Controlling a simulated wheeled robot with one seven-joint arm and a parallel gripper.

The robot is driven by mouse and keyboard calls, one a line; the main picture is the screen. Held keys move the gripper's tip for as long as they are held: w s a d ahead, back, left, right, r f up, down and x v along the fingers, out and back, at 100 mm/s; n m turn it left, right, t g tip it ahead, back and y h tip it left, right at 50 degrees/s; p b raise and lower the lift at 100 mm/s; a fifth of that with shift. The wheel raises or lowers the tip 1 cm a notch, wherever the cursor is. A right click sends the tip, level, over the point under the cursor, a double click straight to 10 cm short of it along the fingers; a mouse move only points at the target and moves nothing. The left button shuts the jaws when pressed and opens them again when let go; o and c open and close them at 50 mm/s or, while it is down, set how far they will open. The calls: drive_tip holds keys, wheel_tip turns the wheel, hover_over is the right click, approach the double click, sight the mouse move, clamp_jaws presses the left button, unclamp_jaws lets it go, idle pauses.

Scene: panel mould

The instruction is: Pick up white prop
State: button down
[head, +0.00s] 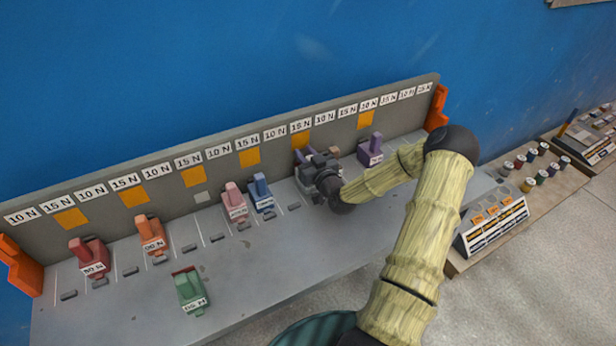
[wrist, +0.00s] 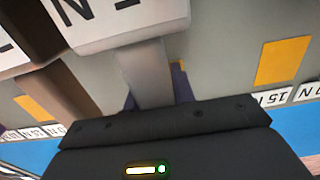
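My gripper (head: 318,178) is at the middle right of the panel shelf, among the props. In the wrist view a pale grey-white prop (wrist: 145,72) with a labelled block stands right in front of the dark gripper body (wrist: 160,140). Its upright part runs down to the gripper's edge. The fingertips are hidden, so I cannot tell whether they are around the prop or apart from it. In the head view my gripper covers most or all of this prop.
A brown prop (wrist: 75,95) stands close beside the pale one. A purple prop (head: 370,151) is right of my gripper; blue (head: 260,191) and pink (head: 235,203) props are left. The grey back panel (head: 110,175) rises behind.

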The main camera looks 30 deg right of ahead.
sight(301, 129)
drive_tip(key=shift+r, duration=0.1)
idle(0.3)
drive_tip(key=shift+s+r, duration=0.15)
drive_tip(key=shift+r, duration=0.25)
wheel_tip(301, 129, up, 6)
drive_tip(key=shift+s+r+b, duration=0.1)
drive_tip(key=shift+r+b, duration=0.1)
drive_tip(key=shift+b, duration=0.3)
drive_tip(key=s+p, duration=0.8)
drive_tip(key=s, duration=1.1)
drive_tip(key=shift+s+d+f, duration=0.15)
drive_tip(key=shift+s+d, duration=0.1)
drive_tip(key=shift+d, duration=0.1)
